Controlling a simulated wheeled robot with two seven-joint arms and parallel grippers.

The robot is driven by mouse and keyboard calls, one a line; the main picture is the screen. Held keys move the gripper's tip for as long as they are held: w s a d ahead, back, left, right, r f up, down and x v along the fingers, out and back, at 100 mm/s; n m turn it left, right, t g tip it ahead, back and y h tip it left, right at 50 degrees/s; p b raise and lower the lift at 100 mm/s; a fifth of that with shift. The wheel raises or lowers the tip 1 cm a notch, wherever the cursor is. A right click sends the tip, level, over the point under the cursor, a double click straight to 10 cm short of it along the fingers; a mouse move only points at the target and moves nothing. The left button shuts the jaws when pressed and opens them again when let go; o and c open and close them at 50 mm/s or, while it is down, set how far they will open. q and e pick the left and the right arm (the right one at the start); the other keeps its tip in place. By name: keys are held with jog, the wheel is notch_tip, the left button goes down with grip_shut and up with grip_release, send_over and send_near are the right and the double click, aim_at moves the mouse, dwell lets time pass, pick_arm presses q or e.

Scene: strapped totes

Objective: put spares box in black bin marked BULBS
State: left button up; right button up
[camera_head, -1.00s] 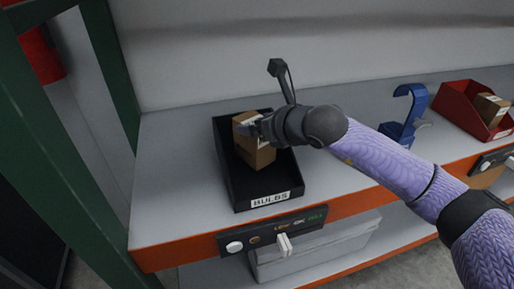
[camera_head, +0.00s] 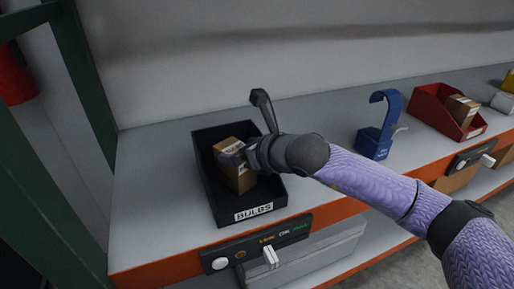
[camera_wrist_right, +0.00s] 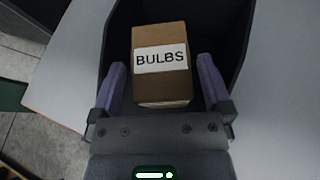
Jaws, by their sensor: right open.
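A brown cardboard box (camera_head: 235,176) stands in the black bin marked BULBS (camera_head: 219,213). In the right wrist view the box (camera_wrist_right: 160,91) shows a white label that also reads BULBS; I see no "spares" lettering on it. My right gripper (camera_head: 236,156) reaches into the bin from the right, at the upper part of the box. In the right wrist view its two fingers are open, one on each side of the box, with a gap on both sides. The box's base is hidden. My left gripper is not in view.
A blue stand (camera_head: 376,143) is right of the bin on the grey shelf. Farther right is a red bin (camera_head: 433,108) with another brown box (camera_head: 462,109) in it. A panel with a white lever (camera_head: 271,257) is on the shelf's orange front edge. A green post (camera_head: 88,90) stands at left.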

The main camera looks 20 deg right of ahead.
jog(key=v, duration=1)
jog(key=shift+s+p, duration=0.3)
jog(key=shift+p, duration=0.05)
